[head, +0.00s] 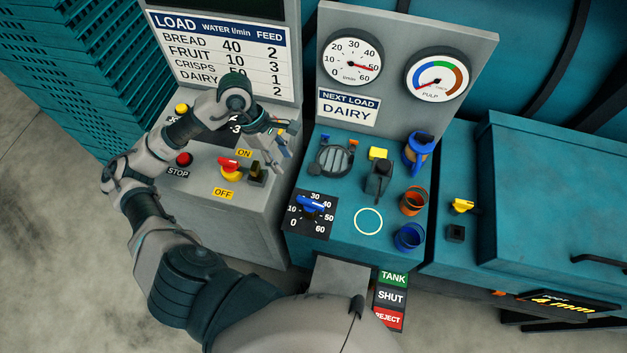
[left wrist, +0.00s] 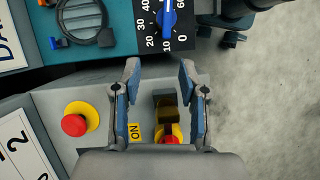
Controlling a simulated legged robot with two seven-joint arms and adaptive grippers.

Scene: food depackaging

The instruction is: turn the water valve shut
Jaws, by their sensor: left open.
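The water valve is a blue lever knob (head: 311,205) on a black dial plate marked 0 to 60, on the front left of the teal console. It also shows in the left wrist view (left wrist: 167,14), with one end near the 10 mark; I cannot tell which end is the pointer. The water gauge (head: 352,60) has its red needle near 50. My left gripper (head: 279,150) is open and empty above the grey cabinet, behind and left of the valve and apart from it. In the left wrist view its fingertips (left wrist: 160,70) point towards the valve. My right gripper is not in view.
A red-and-yellow ON/OFF switch (head: 230,169) and a red stop button (head: 184,159) sit on the grey cabinet near my left arm. A black lever (head: 379,180), a round grate (head: 335,158) and several cups, including an orange one (head: 412,201), stand on the teal console.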

